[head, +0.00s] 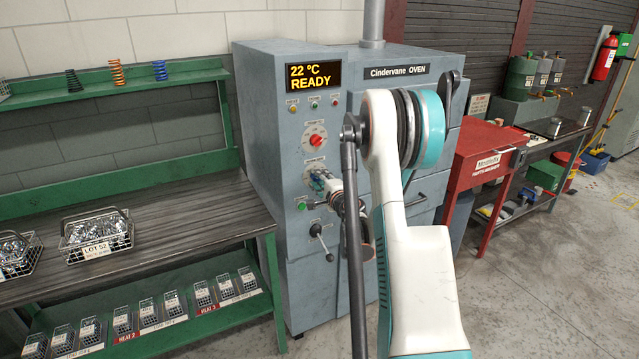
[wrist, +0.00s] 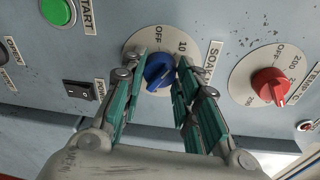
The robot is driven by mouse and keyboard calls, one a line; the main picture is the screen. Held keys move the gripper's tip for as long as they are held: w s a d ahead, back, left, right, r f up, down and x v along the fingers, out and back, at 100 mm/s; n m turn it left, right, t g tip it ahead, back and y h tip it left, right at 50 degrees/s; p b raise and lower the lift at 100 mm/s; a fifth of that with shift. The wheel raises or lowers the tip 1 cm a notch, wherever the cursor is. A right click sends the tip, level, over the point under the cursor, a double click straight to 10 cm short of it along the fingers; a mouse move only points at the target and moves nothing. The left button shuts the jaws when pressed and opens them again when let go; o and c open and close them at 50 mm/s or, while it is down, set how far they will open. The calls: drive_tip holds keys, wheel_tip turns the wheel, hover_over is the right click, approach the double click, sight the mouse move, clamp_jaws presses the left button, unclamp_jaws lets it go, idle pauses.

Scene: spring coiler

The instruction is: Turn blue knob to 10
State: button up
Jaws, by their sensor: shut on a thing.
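The blue knob (wrist: 160,72) sits on a round pale dial plate (wrist: 131,47) on the oven (head: 262,120), marked OFF and 10, beside a SOAK label. In the wrist view its raised grip runs from lower left to upper right, with a pale mark at the lower-left end. I cannot tell its exact setting. My gripper (wrist: 159,67) has its teal fingers on either side of the knob, shut on it. In the head view my gripper (head: 325,186) is against the oven's control panel and hides most of the knob.
A red knob (wrist: 271,86) on its own TEMP dial is right of the blue knob in the wrist view. A green START button (wrist: 56,10) and a black power switch (wrist: 80,91) are left. A green workbench (head: 120,238) holds wire baskets; a red parts washer (head: 480,165) stands right.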

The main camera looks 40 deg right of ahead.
drive_tip(key=shift+m, duration=0.5)
idle(0.3)
drive_tip(key=o, duration=1.1)
drive_tip(key=v, duration=1.2)
drive_tip(key=shift+d, duration=0.15)
